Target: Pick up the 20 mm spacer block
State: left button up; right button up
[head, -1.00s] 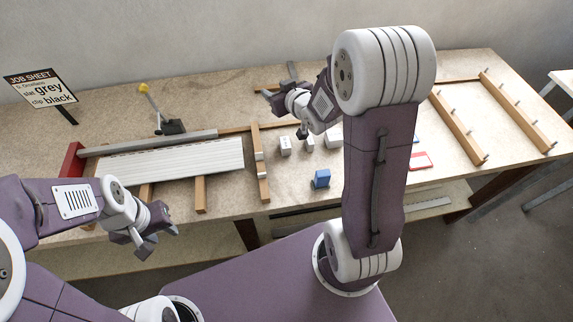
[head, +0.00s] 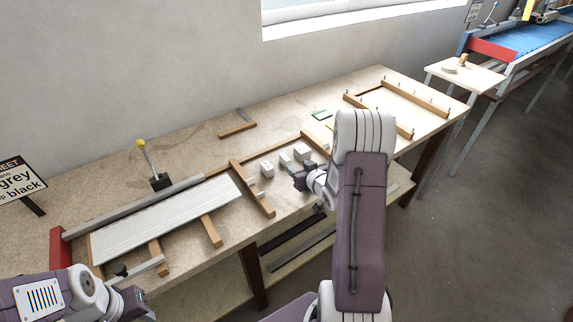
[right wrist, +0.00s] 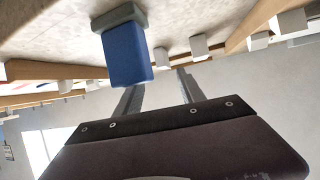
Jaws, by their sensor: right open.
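Several small pale grey blocks stand in a group mid-table in the head view, among them a left one (head: 267,170), a middle one (head: 285,161) and a right one (head: 301,152). I cannot read any size mark, so I cannot tell which is 20 mm. My right gripper (head: 298,178) is just in front of this group. In the right wrist view my right gripper (right wrist: 159,92) is open, nothing between its fingers. A blue block (right wrist: 126,56) with a grey-green layer is close by; pale blocks (right wrist: 198,45) lie beyond. My left gripper (head: 133,302) is low left, its jaws unclear.
Left lies a jig with white slats (head: 165,218), a red end block (head: 60,247) and wooden strips (head: 252,188). A yellow-knobbed lever (head: 150,165) stands behind. A wooden frame with pegs (head: 350,99) lies at the far right. My right forearm covers part of the table.

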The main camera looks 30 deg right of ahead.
aim_at(285, 157)
jog(key=shift+w+r+p, duration=0.15)
jog(key=shift+w+p, duration=0.1)
jog(key=shift+p, duration=0.1)
jog(key=x, duration=0.3)
jog(key=shift+a+p, duration=0.15)
jog(key=shift+p, duration=0.2)
jog(key=shift+w+f, duration=0.2)
jog(key=x, duration=0.3)
jog(key=p+x, duration=0.1)
jog(key=shift+w+a+r, duration=0.15)
jog(key=shift+w+r, duration=0.05)
jog(key=shift+w, duration=0.25)
jog(key=shift+w+f, duration=0.15)
grip_shut()
